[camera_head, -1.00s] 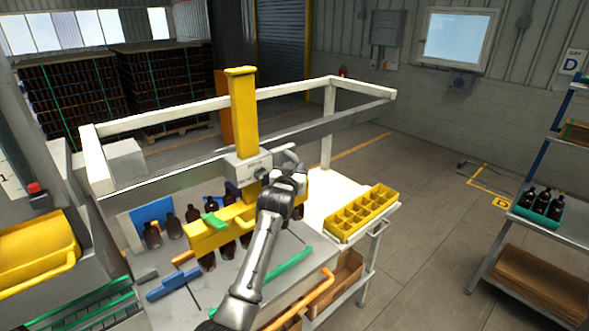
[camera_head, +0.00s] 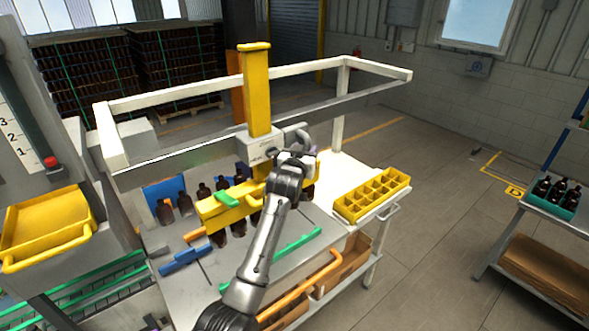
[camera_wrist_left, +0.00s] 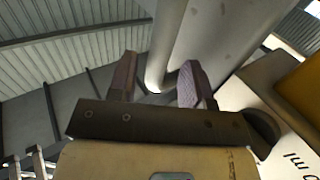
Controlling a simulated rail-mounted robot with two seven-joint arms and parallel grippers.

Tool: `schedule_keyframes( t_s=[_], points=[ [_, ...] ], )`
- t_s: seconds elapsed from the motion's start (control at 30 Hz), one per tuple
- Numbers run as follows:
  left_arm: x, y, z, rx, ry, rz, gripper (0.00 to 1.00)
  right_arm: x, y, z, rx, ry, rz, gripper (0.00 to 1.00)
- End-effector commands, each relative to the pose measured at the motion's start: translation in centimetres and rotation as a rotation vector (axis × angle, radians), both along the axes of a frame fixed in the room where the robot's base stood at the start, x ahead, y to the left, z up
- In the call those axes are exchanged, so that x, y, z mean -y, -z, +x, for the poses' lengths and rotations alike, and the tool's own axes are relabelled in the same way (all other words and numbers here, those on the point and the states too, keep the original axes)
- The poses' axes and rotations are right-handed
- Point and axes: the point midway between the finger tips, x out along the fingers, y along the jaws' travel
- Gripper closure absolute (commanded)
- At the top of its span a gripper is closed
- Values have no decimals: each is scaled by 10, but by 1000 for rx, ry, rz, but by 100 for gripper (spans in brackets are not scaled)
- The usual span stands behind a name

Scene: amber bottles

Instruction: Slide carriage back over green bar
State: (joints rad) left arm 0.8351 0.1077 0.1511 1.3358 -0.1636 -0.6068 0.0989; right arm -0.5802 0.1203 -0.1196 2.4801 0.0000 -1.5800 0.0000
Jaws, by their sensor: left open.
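The carriage (camera_head: 263,147) is a grey block on the rail, with a tall yellow column and a grey handle on its right side. A yellow beam with a green grip (camera_head: 227,199) hangs below it above amber bottles (camera_head: 165,212). My left gripper (camera_head: 298,149) is at the handle. In the left wrist view its open fingers (camera_wrist_left: 158,80) stand on either side of the grey handle (camera_wrist_left: 190,45); contact cannot be told. My right gripper is not in view.
A blue bar (camera_head: 186,258) lies on the table's front left. A yellow divided crate (camera_head: 372,196) stands at the right. A white frame (camera_head: 340,110) surrounds the rail. A side shelf (camera_head: 535,222) holds a teal crate of bottles.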

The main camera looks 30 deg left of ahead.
Motion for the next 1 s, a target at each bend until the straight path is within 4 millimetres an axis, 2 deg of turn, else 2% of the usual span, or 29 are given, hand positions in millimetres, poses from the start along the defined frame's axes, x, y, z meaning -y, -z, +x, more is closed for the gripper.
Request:
schedule_keyframes(
  t_s=[0.4, 0.6, 0.8, 1.0],
  points=[
    [19, 3, -68, 3, 1, 1, 54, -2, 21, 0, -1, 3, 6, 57],
    [27, 2, -95, 3, 1, 0, 54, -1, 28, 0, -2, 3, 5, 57],
    [31, 1, -112, 3, 0, 1, 54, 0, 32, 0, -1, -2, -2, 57],
    [33, 0, -118, 2, 0, 1, 54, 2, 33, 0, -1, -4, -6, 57]
  ],
)
